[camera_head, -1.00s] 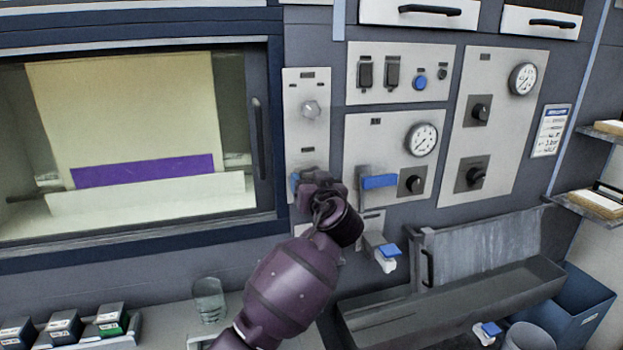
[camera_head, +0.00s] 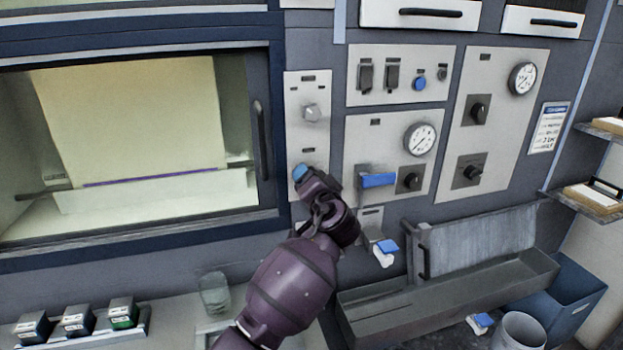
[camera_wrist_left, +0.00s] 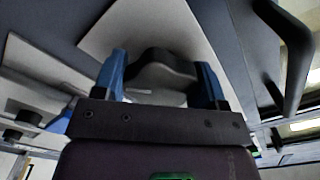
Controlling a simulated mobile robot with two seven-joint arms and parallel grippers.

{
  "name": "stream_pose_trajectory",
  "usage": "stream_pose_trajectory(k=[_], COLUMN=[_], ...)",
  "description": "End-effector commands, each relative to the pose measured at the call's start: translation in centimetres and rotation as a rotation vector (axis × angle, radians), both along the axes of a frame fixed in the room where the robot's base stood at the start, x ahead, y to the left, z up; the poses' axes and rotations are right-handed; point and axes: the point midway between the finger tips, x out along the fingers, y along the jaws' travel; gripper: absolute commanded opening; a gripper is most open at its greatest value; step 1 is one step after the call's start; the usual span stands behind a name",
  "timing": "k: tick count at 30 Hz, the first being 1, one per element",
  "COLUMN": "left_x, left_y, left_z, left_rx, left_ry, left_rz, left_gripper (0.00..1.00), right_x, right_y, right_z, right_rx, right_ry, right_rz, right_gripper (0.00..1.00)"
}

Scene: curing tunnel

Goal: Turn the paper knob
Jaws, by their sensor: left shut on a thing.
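The paper knob (camera_wrist_left: 160,72) is a dark rounded knob on a pale panel, seen close up in the left wrist view. The blue fingers of my left gripper (camera_wrist_left: 162,78) are on either side of it and shut on it. In the head view my left gripper (camera_head: 303,173) is at the lower part of the narrow white panel (camera_head: 308,85), and the knob is hidden behind it. A cream paper sheet (camera_head: 135,115) hangs behind the window at the left, with a thin purple line (camera_head: 150,178) at its lower edge. My right gripper is not in view.
A clear knob (camera_head: 311,113) sits higher on the narrow panel. A blue lever (camera_head: 378,180), gauges and dark knobs fill the panels to the right. A glass (camera_head: 214,294) and small labelled boxes (camera_head: 78,321) stand below the window. A grey trough (camera_head: 450,285) is at lower right.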

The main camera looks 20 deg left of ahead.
Motion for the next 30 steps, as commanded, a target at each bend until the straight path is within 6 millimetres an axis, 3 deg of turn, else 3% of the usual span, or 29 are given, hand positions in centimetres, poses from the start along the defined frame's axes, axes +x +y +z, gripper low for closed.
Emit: stream_pose_trajectory(k=[17, 18, 22, 30], left_x=[-0.03, -0.04, -0.02, -0.06], left_y=[-0.01, -0.02, -0.02, -0.04], left_z=[-0.18, -0.18, -0.12, -0.05], left_rx=[0.023, 0.023, 0.023, 0.024], left_ry=[0.019, 0.019, 0.019, 0.017], left_rz=[0.000, 0.000, 0.000, -0.001], left_gripper=[0.42, 0.71, 0.91, 0.91], right_x=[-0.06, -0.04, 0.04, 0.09], right_y=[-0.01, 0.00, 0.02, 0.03], right_z=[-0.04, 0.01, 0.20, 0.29], right_rx=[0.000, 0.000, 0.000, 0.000], right_ry=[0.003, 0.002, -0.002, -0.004], right_rz=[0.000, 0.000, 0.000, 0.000], right_gripper=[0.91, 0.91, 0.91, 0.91])
